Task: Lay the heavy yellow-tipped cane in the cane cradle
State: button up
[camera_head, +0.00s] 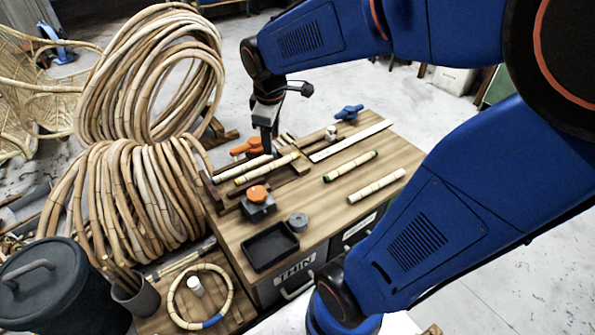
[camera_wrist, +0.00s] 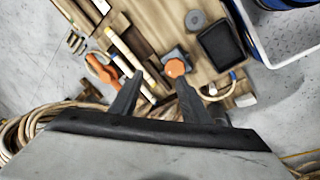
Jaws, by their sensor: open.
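The yellow-tipped cane (camera_head: 267,169) lies at the left side of the workbench, beside a paler cane (camera_head: 243,167). It also shows slanting in the wrist view (camera_wrist: 126,51). Dark brown wooden pieces (camera_head: 228,191), which look like the cane cradle, stand beside and partly under these canes; I cannot tell whether the yellow-tipped cane rests in them. My gripper (camera_head: 267,146) points down above the back left of the bench, by these canes. In the wrist view its two fingers (camera_wrist: 157,92) are spread apart with nothing held between them.
A green-tipped cane (camera_head: 351,166) and a plain cane (camera_head: 376,186) lie to the right. An orange-knobbed block (camera_head: 258,204), a grey disc (camera_head: 298,221) and a black tray (camera_head: 270,247) stand in front. Large cane coils (camera_head: 130,195) crowd the left. Orange (camera_head: 246,147) and blue (camera_head: 349,112) clamps stand farther back.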

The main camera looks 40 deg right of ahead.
jog(key=s+a+r+m+t+y, duration=0.1)
jog(key=s+m, duration=0.7)
jog(key=s, duration=0.9)
jog(key=shift+a+r+t, duration=0.7)
jog(key=shift+a+r, duration=0.05)
jog(key=shift+a, duration=0.45)
